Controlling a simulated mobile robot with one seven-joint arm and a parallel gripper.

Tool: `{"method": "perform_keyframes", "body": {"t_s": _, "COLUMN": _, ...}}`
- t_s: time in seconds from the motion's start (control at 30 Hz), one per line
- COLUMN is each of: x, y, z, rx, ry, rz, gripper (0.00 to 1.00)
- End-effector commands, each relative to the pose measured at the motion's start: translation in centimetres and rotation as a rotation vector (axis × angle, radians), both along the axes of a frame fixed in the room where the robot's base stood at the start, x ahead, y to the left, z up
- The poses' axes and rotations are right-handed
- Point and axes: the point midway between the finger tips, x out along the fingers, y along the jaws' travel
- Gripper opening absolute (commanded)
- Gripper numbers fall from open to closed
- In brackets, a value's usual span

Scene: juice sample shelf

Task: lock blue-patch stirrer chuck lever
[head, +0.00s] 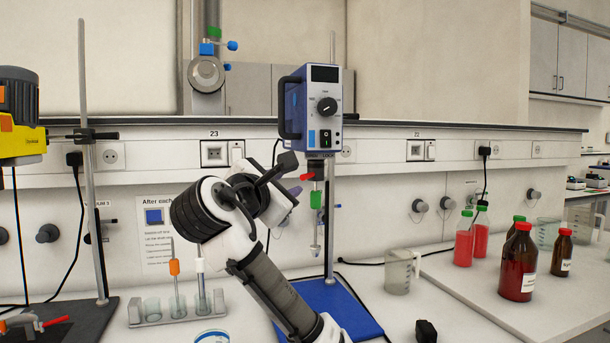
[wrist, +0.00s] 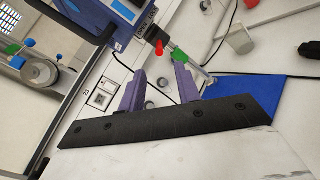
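The blue stirrer (head: 318,108) hangs on a stand and has a light blue patch (head: 311,137) on its lower front. Under it is the dark chuck (head: 316,168) with a red lever (head: 306,177) sticking out to the left. A green piece (head: 316,200) sits on the shaft below. In the wrist view the red lever (wrist: 159,48) and green piece (wrist: 180,50) show beyond the fingers. My gripper (wrist: 158,80) is open and empty, its two purple fingers apart. It is near the chuck, and no contact with the lever shows.
The stirrer stands on a blue base plate (head: 335,308). A yellow stirrer (head: 20,115) is at the left. A tube rack (head: 178,309) and a beaker (head: 402,270) are on the bench. Red-capped bottles (head: 517,265) stand on the board at the right.

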Motion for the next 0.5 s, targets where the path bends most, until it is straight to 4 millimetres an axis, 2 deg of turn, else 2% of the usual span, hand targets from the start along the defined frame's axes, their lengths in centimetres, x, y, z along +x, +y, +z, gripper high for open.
{"method": "perform_keyframes", "body": {"t_s": 0.3, "x": 6.2, "y": -2.9, "z": 0.2, "rx": 0.003, "ry": 0.002, "rz": 0.0, "gripper": 0.33}}
{"method": "perform_keyframes", "body": {"t_s": 0.5, "x": 8.7, "y": -4.1, "z": 0.1, "rx": 0.002, "ry": 0.0, "rz": 0.0, "gripper": 0.33}}
